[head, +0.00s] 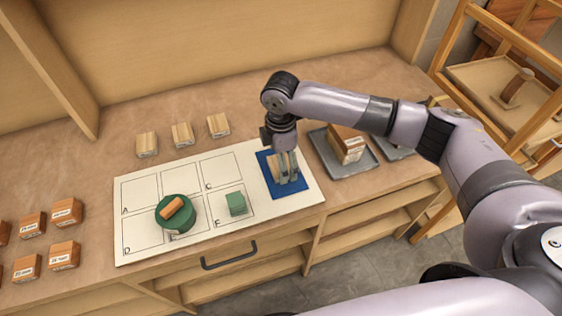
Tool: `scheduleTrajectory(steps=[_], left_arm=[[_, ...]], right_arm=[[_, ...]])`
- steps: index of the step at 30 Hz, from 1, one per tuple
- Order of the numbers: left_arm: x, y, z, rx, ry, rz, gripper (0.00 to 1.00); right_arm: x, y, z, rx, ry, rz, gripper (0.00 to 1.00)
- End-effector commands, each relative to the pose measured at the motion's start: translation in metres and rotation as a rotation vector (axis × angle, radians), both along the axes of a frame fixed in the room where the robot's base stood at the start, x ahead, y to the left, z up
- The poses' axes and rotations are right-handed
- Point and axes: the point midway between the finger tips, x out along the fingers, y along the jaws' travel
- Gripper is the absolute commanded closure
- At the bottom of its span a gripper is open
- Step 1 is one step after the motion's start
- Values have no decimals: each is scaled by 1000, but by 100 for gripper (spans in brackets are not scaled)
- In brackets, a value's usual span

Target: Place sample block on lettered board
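A blue mat (293,188) lies at the board's right end. A tan block (274,167) shows on the mat, partly hidden by my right gripper (289,179), which points down there. Whether its fingers grip anything is unclear. My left gripper is out of view.
Several light wood blocks (182,135) stand behind the board. Several labelled reddish blocks (66,212) stand at the left. A grey tray (355,168) with a labelled block (346,144) is at the right. A wooden rack (500,90) stands beyond the bench.

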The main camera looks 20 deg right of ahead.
Motion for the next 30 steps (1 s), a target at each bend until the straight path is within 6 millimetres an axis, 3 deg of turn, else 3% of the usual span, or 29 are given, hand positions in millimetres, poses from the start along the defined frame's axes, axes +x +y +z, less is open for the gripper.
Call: scheduleTrajectory(steps=[9, 15, 21, 30], left_arm=[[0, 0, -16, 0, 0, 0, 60], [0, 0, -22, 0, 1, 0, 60], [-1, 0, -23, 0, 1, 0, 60], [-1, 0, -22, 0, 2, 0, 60]], right_arm=[[1, 0, 66, 0, -6, 1, 19], [1, 0, 98, 1, -3, 0, 19], [0, 0, 110, -1, -1, 0, 19], [0, 0, 110, -1, 0, 0, 19]])
